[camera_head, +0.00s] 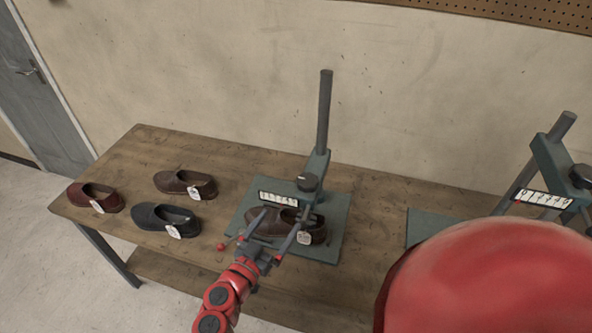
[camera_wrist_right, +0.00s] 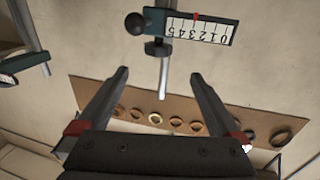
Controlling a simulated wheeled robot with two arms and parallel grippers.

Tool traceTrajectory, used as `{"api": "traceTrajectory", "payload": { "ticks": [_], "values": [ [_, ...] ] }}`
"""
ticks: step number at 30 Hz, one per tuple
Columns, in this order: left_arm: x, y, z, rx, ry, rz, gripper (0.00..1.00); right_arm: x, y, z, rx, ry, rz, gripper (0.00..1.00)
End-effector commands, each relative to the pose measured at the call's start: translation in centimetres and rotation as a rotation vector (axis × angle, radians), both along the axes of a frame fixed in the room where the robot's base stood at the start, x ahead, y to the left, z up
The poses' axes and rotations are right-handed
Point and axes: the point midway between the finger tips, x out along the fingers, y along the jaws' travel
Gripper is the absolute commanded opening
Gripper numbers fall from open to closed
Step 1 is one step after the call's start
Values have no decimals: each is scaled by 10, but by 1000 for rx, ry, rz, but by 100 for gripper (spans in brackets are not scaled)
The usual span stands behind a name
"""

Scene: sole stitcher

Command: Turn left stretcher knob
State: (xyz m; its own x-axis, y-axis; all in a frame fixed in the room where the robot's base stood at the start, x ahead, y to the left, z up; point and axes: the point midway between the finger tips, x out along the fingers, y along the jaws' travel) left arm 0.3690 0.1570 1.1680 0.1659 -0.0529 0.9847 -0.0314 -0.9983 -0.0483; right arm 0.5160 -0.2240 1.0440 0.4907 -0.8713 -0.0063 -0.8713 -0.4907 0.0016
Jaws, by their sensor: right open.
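The left stretcher has a dark upright post (camera_head: 324,110), a dark round knob (camera_head: 308,182) and a white number scale (camera_head: 277,198). A brown shoe (camera_head: 312,228) with a white tag sits under it on the green base plate (camera_head: 333,205). My right gripper (camera_head: 283,217) is open, in front of the scale and over the shoe, partly covering it. In the right wrist view its two fingers (camera_wrist_right: 158,76) are apart with nothing clamped. The knob (camera_wrist_right: 135,22) and scale (camera_wrist_right: 200,28) show beyond the fingertips, with a red mark on the scale. My left gripper is out of view.
Three loose shoes lie on the wooden table's left: a reddish one (camera_head: 97,197), a brown one (camera_head: 186,184) and a black one (camera_head: 165,219). A second stretcher (camera_head: 553,165) stands at the right. A pegboard (camera_wrist_right: 90,92) with several rings shows in the wrist view.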

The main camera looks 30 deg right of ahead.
Motion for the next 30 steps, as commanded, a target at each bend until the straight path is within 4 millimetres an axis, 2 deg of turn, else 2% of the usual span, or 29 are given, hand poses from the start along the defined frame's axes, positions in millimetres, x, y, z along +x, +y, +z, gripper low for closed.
{"api": "traceTrajectory", "payload": {
  "ticks": [18, 24, 30],
  "values": [
    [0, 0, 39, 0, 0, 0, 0, 64, -119, 4, -8, -4, -7, 100],
    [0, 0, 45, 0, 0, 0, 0, 78, -140, 2, -6, -3, -2, 100],
    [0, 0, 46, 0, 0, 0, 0, 80, -147, 0, -5, -3, -2, 100]
  ]
}}
